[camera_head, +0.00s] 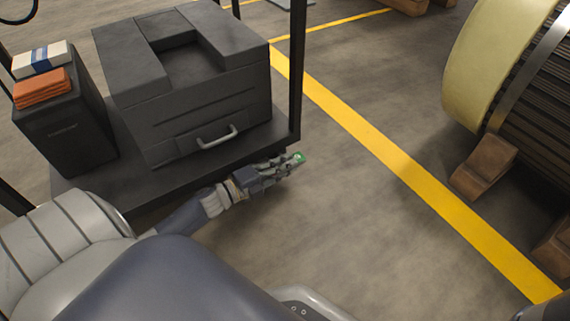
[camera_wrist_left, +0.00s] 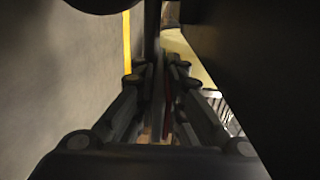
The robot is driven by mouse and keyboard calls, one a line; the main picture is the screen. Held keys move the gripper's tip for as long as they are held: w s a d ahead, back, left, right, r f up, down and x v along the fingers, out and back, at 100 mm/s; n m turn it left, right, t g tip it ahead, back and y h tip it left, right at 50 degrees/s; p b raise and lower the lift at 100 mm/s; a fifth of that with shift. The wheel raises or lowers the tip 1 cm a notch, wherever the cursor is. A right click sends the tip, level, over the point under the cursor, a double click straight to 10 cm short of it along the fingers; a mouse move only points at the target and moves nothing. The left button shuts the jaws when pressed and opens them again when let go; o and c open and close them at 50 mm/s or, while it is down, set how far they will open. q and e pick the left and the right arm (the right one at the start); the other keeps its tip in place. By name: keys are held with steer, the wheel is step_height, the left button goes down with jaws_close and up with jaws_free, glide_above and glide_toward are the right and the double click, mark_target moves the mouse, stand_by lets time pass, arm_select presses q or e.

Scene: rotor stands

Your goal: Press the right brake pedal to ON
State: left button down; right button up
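No brake pedal shows clearly. A small green piece (camera_head: 299,158) sits at the tip of my left gripper (camera_head: 290,162) in the head view; I cannot tell whether it belongs to a pedal. The gripper is low, beside the front right corner of the dark cart (camera_head: 165,184), near its post. In the left wrist view the finger pads of the left gripper (camera_wrist_left: 164,80) lie close together, with a thin reddish strip between them. It looks shut, with no clear object held. My right gripper is not in view.
The cart carries a dark toolbox (camera_head: 205,115) with a handle and a dark box (camera_head: 65,135) topped by orange cloths (camera_head: 42,88) and a white-blue pack (camera_head: 40,59). A yellow floor line (camera_head: 385,150) runs right of it. A large drum (camera_head: 540,85) rests on wooden chocks (camera_head: 484,167).

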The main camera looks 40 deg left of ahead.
arm_select(q)
steer(key=shift+a+t, duration=0.1)
steer(key=shift+t, duration=0.6)
steer(key=shift+f+t+h, duration=0.1)
steer(key=shift+t+h, duration=0.4)
steer(key=shift+t, duration=0.2)
steer(key=shift+s, duration=0.1)
steer(key=c, duration=1.7)
jaws_free()
